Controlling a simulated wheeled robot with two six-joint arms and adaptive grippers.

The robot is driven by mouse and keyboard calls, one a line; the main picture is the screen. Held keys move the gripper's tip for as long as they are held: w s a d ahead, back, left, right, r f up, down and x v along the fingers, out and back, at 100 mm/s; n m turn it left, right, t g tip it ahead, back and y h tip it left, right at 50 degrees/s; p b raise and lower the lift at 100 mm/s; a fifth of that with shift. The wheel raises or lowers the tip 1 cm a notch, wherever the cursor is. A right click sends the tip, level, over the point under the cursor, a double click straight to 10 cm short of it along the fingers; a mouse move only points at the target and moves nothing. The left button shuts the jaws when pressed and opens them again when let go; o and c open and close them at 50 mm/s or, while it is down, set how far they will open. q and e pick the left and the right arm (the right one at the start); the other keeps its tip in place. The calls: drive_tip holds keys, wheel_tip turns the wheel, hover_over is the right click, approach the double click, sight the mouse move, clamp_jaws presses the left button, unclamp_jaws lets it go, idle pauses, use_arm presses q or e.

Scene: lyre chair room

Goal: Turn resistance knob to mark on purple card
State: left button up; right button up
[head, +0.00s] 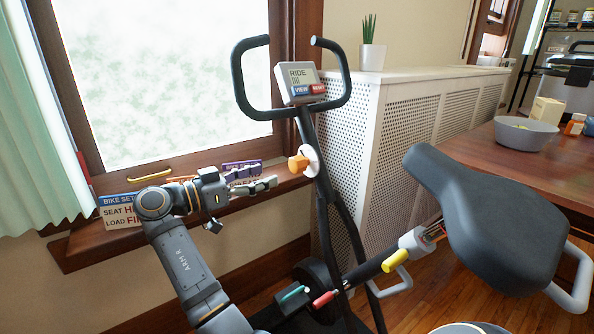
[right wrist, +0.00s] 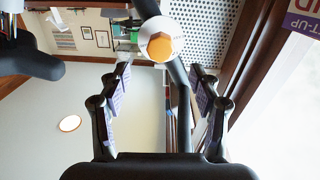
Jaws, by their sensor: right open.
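The orange resistance knob (head: 298,164) sits on a white round dial (head: 313,160) on the bike's post. In the right wrist view the knob (right wrist: 160,46) is centred, beyond the fingertips. My right gripper (head: 266,177) is open and empty, just left of the knob and apart from it; both its fingers (right wrist: 160,75) show in the wrist view. The purple card (head: 242,166) stands on the window sill behind my gripper, which hides much of its text. Its edge shows at the wrist view's top right (right wrist: 304,18). My left gripper is not in view.
The handlebars and a console (head: 300,82) reading RIDE rise above the knob. A blue-and-white set-up card (head: 118,212) stands at the sill's left, partly behind my arm. A perforated white radiator cover (head: 350,135) is behind the post. The bike seat (head: 485,215) is at right.

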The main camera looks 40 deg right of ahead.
sight(292, 168)
drive_tip(key=d+b, duration=0.1)
drive_tip(key=d, duration=0.2)
drive_tip(key=d+b, duration=0.1)
drive_tip(key=d, duration=0.2)
drive_tip(key=s+d+b, duration=0.1)
drive_tip(key=d, duration=0.2)
drive_tip(key=shift+s+d+f, duration=0.1)
drive_tip(key=shift+d+f, duration=0.05)
drive_tip(key=shift+s+d, duration=0.1)
drive_tip(key=shift+d, duration=0.5)
drive_tip(key=shift+c, duration=0.2)
